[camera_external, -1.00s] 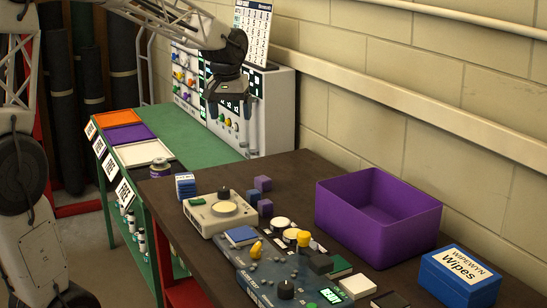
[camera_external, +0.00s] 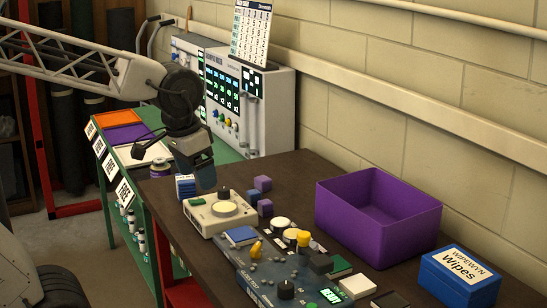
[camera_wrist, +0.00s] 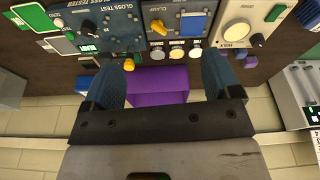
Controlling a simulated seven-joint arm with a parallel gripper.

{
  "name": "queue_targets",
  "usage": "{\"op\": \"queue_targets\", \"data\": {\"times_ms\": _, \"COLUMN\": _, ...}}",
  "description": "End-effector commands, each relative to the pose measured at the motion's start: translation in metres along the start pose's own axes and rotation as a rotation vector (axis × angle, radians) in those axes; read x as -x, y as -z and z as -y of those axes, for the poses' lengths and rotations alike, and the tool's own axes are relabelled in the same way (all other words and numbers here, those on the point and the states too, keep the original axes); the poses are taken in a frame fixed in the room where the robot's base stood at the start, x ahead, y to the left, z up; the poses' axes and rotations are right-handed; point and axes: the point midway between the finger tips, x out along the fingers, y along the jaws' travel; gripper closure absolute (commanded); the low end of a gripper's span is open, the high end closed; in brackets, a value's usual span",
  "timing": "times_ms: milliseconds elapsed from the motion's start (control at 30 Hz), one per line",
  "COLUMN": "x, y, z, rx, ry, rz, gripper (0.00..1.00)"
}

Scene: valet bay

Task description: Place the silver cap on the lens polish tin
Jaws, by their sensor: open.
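My gripper (camera_external: 205,182) hangs open and empty above the dark bench, near its far left corner. In the wrist view its two blue-grey fingers (camera_wrist: 163,68) stand wide apart with nothing held between them. A small round purple container (camera_external: 160,169), perhaps the lens polish tin, stands at the bench's far left edge, left of my gripper; its label is too small to read. I cannot make out the silver cap for certain. Several pale round discs (camera_external: 281,223) lie by the blue-grey tester panel, also in the wrist view (camera_wrist: 177,54), but their material is unclear.
An open purple bin (camera_external: 375,225) and a blue wipes box (camera_external: 459,281) stand on the right. A pale device with a round plate (camera_external: 208,217), purple cubes (camera_external: 263,184) and the tester panel (camera_external: 280,270) crowd the middle. A green bench (camera_external: 190,137) holds trays behind.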

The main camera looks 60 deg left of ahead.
Motion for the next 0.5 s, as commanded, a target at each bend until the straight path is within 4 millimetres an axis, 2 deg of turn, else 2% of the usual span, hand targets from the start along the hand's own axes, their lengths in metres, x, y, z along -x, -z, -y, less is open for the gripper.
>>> {"op": "queue_targets", "data": {"times_ms": 100, "x": -0.003, "y": -0.028, "z": -0.013, "rx": -0.069, "ry": -0.01, "rz": -0.011, "gripper": 0.17}}
{"op": "queue_targets", "data": {"times_ms": 200, "x": -0.006, "y": -0.043, "z": -0.018, "rx": -0.109, "ry": -0.015, "rz": -0.015, "gripper": 0.17}}
{"op": "queue_targets", "data": {"times_ms": 333, "x": -0.008, "y": -0.054, "z": -0.022, "rx": -0.136, "ry": -0.019, "rz": -0.018, "gripper": 0.17}}
{"op": "queue_targets", "data": {"times_ms": 500, "x": -0.009, "y": -0.056, "z": -0.023, "rx": -0.142, "ry": -0.02, "rz": -0.018, "gripper": 0.17}}
